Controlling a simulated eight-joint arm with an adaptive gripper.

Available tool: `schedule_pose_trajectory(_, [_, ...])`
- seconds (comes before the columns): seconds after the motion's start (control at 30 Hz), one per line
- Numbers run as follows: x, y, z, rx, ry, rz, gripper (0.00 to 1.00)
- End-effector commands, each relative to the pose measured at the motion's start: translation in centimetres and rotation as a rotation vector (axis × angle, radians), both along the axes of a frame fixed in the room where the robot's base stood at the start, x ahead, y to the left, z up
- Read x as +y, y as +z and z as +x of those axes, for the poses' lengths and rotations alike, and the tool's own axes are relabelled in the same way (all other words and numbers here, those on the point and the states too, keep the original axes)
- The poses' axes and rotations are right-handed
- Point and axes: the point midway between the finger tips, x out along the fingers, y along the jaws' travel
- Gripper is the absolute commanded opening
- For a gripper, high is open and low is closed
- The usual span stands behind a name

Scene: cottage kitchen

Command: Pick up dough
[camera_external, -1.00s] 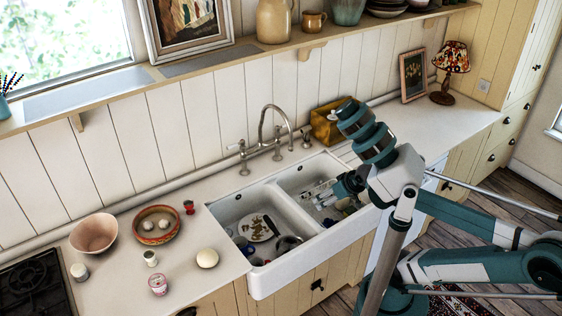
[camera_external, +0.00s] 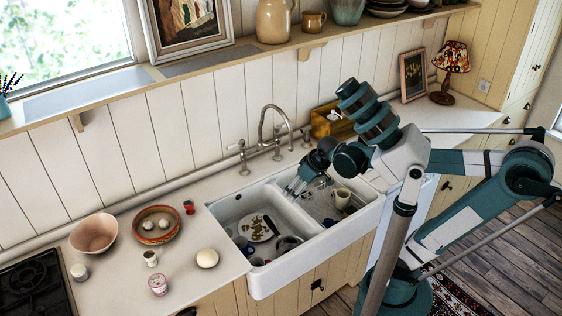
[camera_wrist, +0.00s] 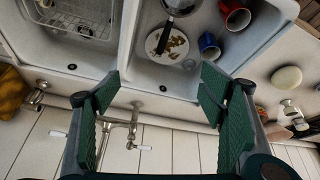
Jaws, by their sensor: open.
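The dough (camera_external: 207,258) is a pale, rounded lump on the countertop left of the sink. It also shows in the wrist view (camera_wrist: 286,79) at the right, outside my fingers. My gripper (camera_external: 292,188) is above the sink, near the divider between its basins, to the right of the dough and well apart from it. In the wrist view my gripper (camera_wrist: 163,88) is open, with nothing between its green finger pads.
The double sink (camera_external: 283,266) holds a plate (camera_external: 258,227), a pan, mugs and a dish rack. The faucet (camera_external: 263,127) rises behind it. Left of the dough stand a pink jar (camera_external: 158,284), a patterned bowl (camera_external: 157,241), a pink bowl (camera_external: 93,233) and small cups.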

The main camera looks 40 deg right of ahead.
Motion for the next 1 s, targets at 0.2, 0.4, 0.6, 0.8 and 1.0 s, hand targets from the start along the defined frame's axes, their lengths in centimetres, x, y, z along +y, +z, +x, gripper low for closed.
schedule_pose_trajectory(0.2, [3.7,1.0,2.1,0.039,0.082,-0.02,0.7])
schedule_pose_trajectory(0.4, [7.2,1.3,3.5,0.077,0.157,-0.042,0.7])
schedule_pose_trajectory(0.6, [10.9,1.3,4.9,0.112,0.232,-0.063,0.7])
schedule_pose_trajectory(0.8, [14.8,1.1,5.9,0.146,0.306,-0.086,0.7])
schedule_pose_trajectory(1.0, [18.9,0.5,6.6,0.18,0.382,-0.11,0.7])
